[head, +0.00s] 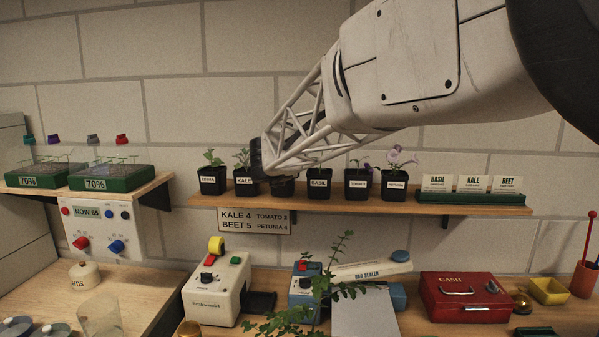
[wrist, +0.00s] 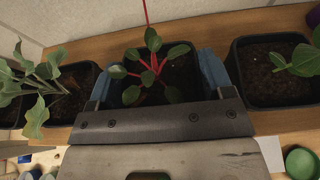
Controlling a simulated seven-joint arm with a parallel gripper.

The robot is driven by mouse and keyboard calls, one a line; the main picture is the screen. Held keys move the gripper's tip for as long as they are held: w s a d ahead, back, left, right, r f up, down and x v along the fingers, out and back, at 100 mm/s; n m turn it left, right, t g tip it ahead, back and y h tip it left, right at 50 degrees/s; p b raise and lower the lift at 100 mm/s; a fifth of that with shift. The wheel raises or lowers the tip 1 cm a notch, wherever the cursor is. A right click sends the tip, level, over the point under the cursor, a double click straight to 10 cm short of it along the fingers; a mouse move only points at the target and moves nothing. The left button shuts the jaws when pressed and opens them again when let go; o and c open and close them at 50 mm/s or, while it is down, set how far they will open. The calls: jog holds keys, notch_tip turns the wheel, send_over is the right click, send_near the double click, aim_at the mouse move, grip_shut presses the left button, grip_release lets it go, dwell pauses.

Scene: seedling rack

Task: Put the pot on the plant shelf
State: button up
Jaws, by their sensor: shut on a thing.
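A small black pot (wrist: 183,75) holds a seedling with red stems and green leaves. In the wrist view it sits between the two blue-grey fingers of my gripper (wrist: 156,75), which are shut on its sides. In the head view my gripper (head: 270,172) is at the wall-mounted plant shelf (head: 340,206), and the dark pot (head: 283,188) shows partly behind it. The pot stands in the row, between the KALE pot (head: 244,184) and the BASIL pot (head: 319,186). It appears to be at shelf level; whether its base touches the board is hidden.
Neighbouring pots stand close on both sides, one leafy (wrist: 75,85) and one with a small seedling (wrist: 270,75). More labelled pots and a green card holder (head: 470,197) fill the shelf's right. A sign (head: 254,220) hangs below; a red cash box (head: 465,297) stands on the counter.

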jog(key=shift+f, duration=0.2)
jog(key=o, duration=1)
jog(key=shift+o, duration=0.2)
jog(key=shift+r, duration=0.1)
jog(key=v, duration=1.2)
